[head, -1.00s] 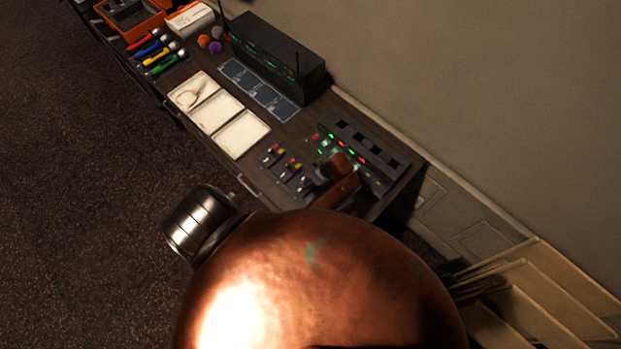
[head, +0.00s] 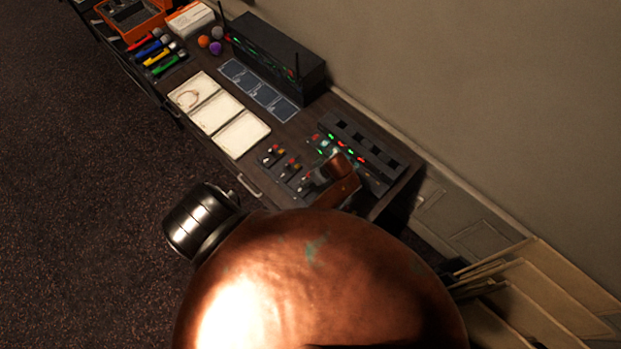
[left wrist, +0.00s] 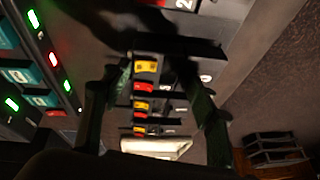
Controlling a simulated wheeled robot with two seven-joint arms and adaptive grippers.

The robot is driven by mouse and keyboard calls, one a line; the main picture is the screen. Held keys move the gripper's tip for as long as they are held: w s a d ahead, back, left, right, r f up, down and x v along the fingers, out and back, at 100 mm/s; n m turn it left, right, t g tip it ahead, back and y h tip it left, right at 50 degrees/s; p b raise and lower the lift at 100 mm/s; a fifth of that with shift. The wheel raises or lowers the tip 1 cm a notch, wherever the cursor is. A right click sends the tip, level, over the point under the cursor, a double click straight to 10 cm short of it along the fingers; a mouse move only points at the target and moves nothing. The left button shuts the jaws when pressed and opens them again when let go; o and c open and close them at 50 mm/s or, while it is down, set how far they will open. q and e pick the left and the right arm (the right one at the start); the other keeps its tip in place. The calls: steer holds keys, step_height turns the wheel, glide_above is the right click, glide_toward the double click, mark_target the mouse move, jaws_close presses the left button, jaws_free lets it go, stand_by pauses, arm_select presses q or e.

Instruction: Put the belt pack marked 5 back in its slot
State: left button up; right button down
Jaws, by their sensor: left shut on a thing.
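My left gripper (head: 320,178) is over the right end of the desk, at the row of small dark belt packs (head: 272,157) with red and yellow buttons. In the left wrist view its two fingers (left wrist: 157,115) stand on either side of a dark belt pack (left wrist: 146,67) with a yellow and a red button. The gripper is shut on this pack. Its number cannot be read. More packs show behind it in a line. A label "2" (left wrist: 183,4) shows at the top edge. My right gripper is not in view.
A panel with green and red lights (head: 331,137) and a row of dark slots (head: 371,144) lie just beyond the gripper. White trays (head: 240,135), a dark card strip (head: 258,90) and a black box with antennas (head: 277,60) are further left. A wall runs behind the desk.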

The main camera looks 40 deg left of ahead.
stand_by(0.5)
arm_select(q)
steer(key=shift+f+b, duration=0.3)
steer(key=shift+f, duration=0.3)
stand_by(0.4)
steer(key=o, duration=1.6)
steer(key=shift+o, duration=0.4)
steer(key=shift+o, duration=0.3)
steer(key=o, duration=0.3)
steer(key=shift+o, duration=0.2)
